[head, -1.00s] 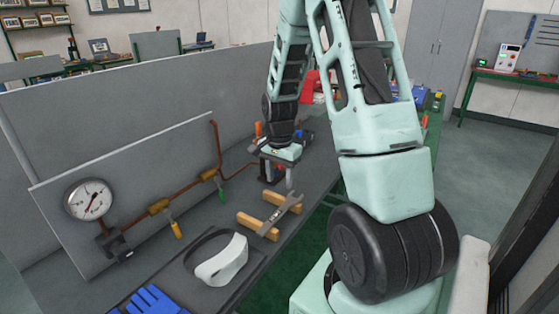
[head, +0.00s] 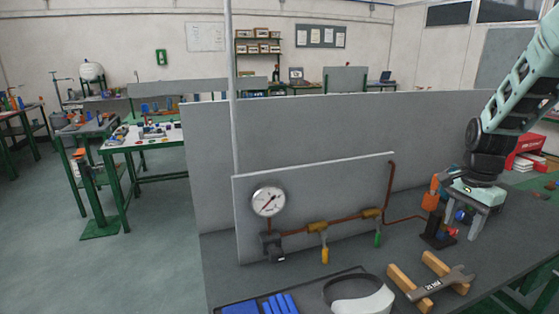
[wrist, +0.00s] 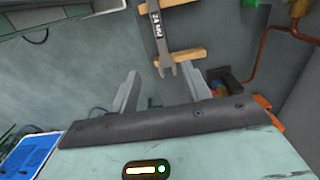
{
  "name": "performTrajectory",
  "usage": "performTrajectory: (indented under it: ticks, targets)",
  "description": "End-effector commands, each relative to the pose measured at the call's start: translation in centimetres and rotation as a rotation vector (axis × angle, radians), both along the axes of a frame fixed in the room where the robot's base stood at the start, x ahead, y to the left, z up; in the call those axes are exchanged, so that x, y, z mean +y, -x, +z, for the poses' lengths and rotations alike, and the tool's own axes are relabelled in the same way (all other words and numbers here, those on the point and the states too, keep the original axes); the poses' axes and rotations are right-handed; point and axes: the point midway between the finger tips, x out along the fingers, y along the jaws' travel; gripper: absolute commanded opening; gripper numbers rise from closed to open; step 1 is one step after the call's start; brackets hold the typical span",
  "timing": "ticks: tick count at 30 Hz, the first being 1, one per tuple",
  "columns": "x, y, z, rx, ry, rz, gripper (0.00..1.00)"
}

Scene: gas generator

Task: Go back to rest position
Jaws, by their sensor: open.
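My gripper (head: 470,225) hangs over the workbench (head: 330,262) at the right of the head view. Its two grey fingers are apart, with nothing held between them. In the wrist view my gripper (wrist: 160,78) is also open. A grey wrench (head: 440,283) lies across two wooden blocks (head: 407,282), apart from my gripper. The wrench also shows in the wrist view (wrist: 162,38), beyond the fingertips.
A grey panel carries a pressure gauge (head: 268,201) and copper pipe with a yellow-handled valve (head: 324,252) and a green-handled valve (head: 377,238). An orange-and-black device (head: 436,212) stands beside my gripper.

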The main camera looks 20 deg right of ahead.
Motion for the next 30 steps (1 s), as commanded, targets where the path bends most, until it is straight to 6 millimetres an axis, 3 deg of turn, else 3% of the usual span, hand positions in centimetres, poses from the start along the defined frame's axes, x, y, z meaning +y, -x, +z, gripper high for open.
performTrajectory:
  ticks: [2, 5, 8, 11, 14, 15, 19, 21, 24, 27, 30]
  targets:
    - [0.7, -0.2, 0.1, -0.002, -0.002, 0.026, 0.48]
    - [3.8, -1.1, 0.4, -0.009, -0.01, 0.139, 0.48]
    - [9.6, -2.0, 1.1, -0.023, -0.022, 0.359, 0.48]
    - [16.9, -1.7, 1.8, -0.036, -0.036, 0.647, 0.48]
    - [23.9, 0.2, 2.4, -0.047, -0.046, 0.955, 0.48]
    - [26.6, 1.4, 2.6, -0.05, -0.049, 1.082, 0.48]
    - [34.0, 6.6, 3.0, -0.057, -0.051, 1.5, 0.48]
    - [36.6, 9.5, 3.1, -0.059, -0.049, 1.698, 0.48]
    - [39.0, 13.2, 3.1, -0.058, -0.043, 1.927, 0.48]
    - [40.1, 15.7, 3.0, -0.056, -0.036, 2.077, 0.48]
    - [40.5, 16.9, 2.9, -0.056, -0.033, 2.155, 0.48]
